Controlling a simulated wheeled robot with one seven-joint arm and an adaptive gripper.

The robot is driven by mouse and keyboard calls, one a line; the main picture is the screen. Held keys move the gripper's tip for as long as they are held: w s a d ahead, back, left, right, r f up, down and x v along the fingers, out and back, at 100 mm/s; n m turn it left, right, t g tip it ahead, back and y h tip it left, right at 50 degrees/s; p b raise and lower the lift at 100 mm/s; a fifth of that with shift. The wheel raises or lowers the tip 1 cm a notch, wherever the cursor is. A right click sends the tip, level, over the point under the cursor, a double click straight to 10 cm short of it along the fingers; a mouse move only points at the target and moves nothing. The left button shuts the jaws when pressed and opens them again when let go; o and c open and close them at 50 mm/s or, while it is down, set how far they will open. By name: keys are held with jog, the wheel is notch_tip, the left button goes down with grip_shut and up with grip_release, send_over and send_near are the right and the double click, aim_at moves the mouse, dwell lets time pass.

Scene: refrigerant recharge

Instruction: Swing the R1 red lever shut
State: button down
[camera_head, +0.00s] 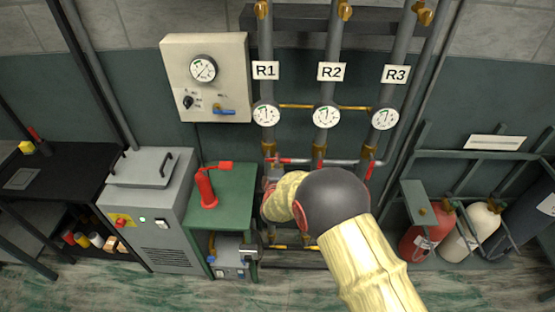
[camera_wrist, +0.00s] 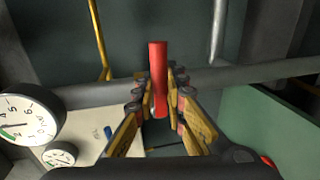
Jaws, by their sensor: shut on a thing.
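The R1 pipe carries the R1 label (camera_head: 265,70) and a round gauge (camera_head: 266,114) in the head view. In the wrist view a red lever (camera_wrist: 158,62) stands upright in the picture between the fingers of my gripper (camera_wrist: 159,88). The fingers are closed in on both sides of it. In the head view my gripper is mostly hidden behind my own arm, low on the R1 pipe. A small red part (camera_head: 285,160) shows just above it. The lever's joint with its valve is hidden.
The R2 gauge (camera_head: 326,116) and R3 gauge (camera_head: 385,118) are to the right, with a red lever (camera_head: 370,168) below R3. A green stand with a red pump (camera_head: 208,190) is close at the left. Gas cylinders (camera_head: 418,238) stand at the right.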

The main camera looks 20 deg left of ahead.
jog(key=shift+a+r, duration=0.1)
dwell(0.4)
jog(key=c, duration=1.8)
grip_release()
jog(key=v, duration=1.2)
